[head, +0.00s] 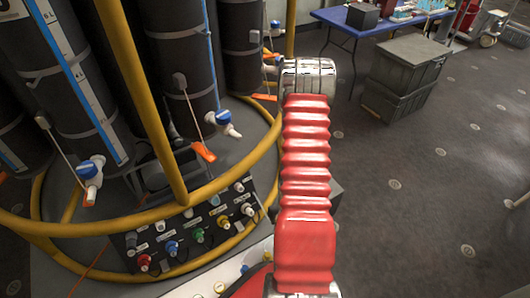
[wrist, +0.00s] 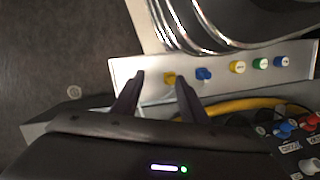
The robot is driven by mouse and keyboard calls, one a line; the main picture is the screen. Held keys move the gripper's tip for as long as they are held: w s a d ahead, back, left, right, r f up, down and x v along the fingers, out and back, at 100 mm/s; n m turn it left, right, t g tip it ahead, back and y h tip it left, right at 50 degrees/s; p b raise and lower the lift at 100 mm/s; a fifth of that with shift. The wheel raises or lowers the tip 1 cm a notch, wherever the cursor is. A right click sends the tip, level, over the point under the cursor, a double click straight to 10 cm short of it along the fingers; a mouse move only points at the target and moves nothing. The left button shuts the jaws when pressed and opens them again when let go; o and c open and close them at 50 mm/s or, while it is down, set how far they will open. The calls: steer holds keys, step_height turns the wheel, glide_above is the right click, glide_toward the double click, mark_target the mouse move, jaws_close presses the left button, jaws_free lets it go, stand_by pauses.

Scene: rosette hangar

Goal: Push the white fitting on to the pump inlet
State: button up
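My gripper (wrist: 161,78) is open in the wrist view, its two dark fingers apart above a pale strip (wrist: 125,70). A yellow fitting (wrist: 169,78) shows between the fingertips, and a blue fitting (wrist: 204,74) is just right of them. I cannot tell whether the fingers touch anything. A white fitting (wrist: 312,165) is at the lower right edge of the wrist view. In the head view a white fitting (head: 247,209) sits on the right end of a black panel (head: 119,252). I cannot tell which part is the pump inlet. My red arm hides the gripper there.
Yellow, green and blue knobs line the strip's right part. A yellow rail (head: 150,105) circles tall dark cylinders (head: 178,50). Grey crates (head: 405,70) stand near a blue table (head: 350,25). The floor at right is mostly clear.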

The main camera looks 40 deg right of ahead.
steer(key=d+f, duration=0.1)
steer(key=f, duration=0.2)
steer(key=w+d+f+n+t+h, duration=0.1)
steer(key=d+f, duration=0.1)
steer(key=f, duration=0.1)
steer(key=d+f+n, duration=0.1)
steer(key=d+f, duration=0.1)
steer(key=f, duration=0.1)
steer(key=shift+w+f+t+h, duration=0.15)
steer(key=shift+f+t+h, duration=0.1)
steer(key=shift+t+h, duration=0.15)
steer(key=shift+w+d+n, duration=0.25)
steer(key=shift+d+n, duration=0.15)
steer(key=shift+n, duration=0.1)
steer(key=shift+f, duration=4.45)
jaws_close()
